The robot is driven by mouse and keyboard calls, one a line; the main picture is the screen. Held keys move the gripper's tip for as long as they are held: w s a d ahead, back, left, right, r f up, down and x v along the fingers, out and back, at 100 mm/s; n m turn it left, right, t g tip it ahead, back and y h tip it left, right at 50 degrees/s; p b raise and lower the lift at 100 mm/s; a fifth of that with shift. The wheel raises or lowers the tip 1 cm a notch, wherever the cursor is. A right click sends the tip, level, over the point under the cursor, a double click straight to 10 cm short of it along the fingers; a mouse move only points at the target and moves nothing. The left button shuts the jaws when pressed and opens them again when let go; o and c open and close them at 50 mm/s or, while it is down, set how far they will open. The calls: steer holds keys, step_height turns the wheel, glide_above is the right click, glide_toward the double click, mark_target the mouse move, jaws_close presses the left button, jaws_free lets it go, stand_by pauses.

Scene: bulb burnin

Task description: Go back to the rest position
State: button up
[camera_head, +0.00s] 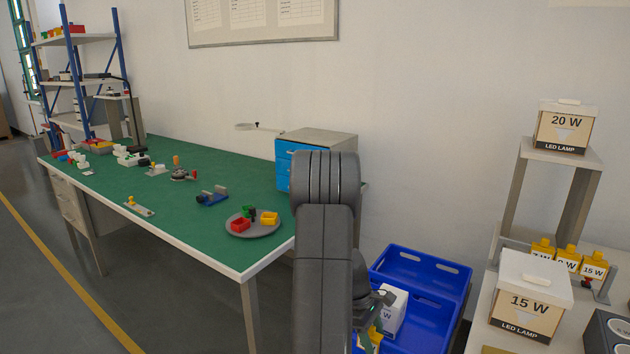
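My arm rises in the middle of the camera_head view and bends down in front of the bench. Part of my gripper (374,300) shows at the arm's right side, low in the picture, in front of the blue crate (424,262). The arm hides most of it, so I cannot tell whether it is open or shut, or whether it holds anything. A white box with a letter W (393,310) is in the crate, right beside the gripper in the picture. I cannot tell whether they touch. A small yellow and green thing shows just below the gripper.
At left is a green-topped bench (150,195) with a round grey tray (245,233) of small coloured bins and a blue drawer cabinet (283,167). At right, a 20 W box (565,128) stands on a raised stand, and a 15 W box (524,300) sits lower, near yellow labelled holders (567,258).

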mark_target(371, 329)
steer(key=shift+r, duration=0.1)
stand_by(0.4)
steer(key=shift+f+b, duration=0.45)
steer(key=p+v, duration=0.1)
steer(key=v, duration=1.3)
steer(key=b+x, duration=0.1)
steer(key=x, duration=1.3)
steer(key=shift+f, duration=0.1)
step_height(371, 329, up, 5)
steer(key=p, duration=0.3)
steer(key=shift+p, duration=0.3)
steer(key=shift+s+a+r, duration=0.25)
steer(key=shift+s+a, duration=0.1)
steer(key=shift+s, duration=0.15)
steer(key=shift+s+a, duration=0.2)
steer(key=shift+s, duration=0.1)
steer(key=shift+r, duration=0.1)
